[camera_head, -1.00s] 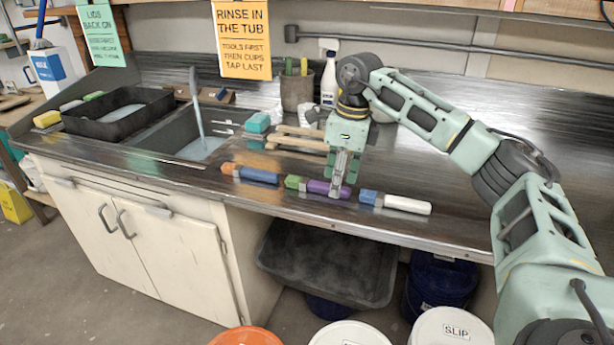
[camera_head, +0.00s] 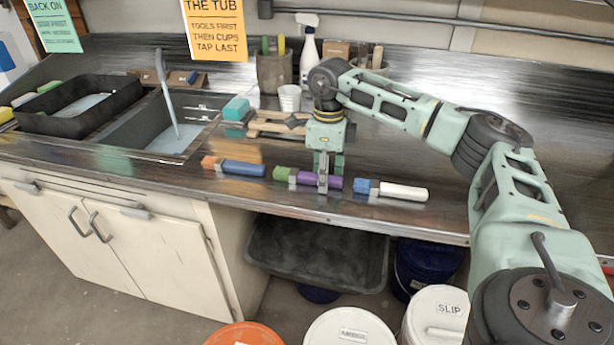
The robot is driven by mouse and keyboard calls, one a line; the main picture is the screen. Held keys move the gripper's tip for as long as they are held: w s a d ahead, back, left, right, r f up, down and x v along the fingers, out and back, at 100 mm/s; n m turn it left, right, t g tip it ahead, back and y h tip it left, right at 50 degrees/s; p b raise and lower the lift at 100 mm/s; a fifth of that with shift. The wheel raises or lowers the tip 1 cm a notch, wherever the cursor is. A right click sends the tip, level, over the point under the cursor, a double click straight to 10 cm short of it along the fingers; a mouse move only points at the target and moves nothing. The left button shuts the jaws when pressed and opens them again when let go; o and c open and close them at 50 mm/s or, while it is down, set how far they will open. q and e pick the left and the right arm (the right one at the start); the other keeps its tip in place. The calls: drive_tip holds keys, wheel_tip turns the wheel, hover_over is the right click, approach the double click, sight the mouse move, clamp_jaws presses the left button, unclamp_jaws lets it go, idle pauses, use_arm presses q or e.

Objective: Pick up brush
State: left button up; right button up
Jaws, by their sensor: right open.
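Three short brushes lie in a row along the counter's front. The left one (camera_head: 243,168) has a blue handle and an orange end. The middle one (camera_head: 335,183) has a purple handle and a green end. The right one (camera_head: 403,191) has a white handle and a blue end. My right gripper (camera_head: 323,184) points down at the middle brush, with its open fingers at the purple handle and hiding part of it. I cannot tell whether the fingers touch the handle. My left gripper is not in view.
A sink (camera_head: 150,140) and a black tub (camera_head: 35,118) are at the left. A spray bottle (camera_head: 309,60), a tool crock (camera_head: 275,75) and a white cup (camera_head: 289,98) stand behind my gripper. Lidded buckets (camera_head: 350,332) stand on the floor below. The counter at right is clear.

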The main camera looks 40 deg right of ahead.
drive_tip(key=c, duration=0.9)
clamp_jaws()
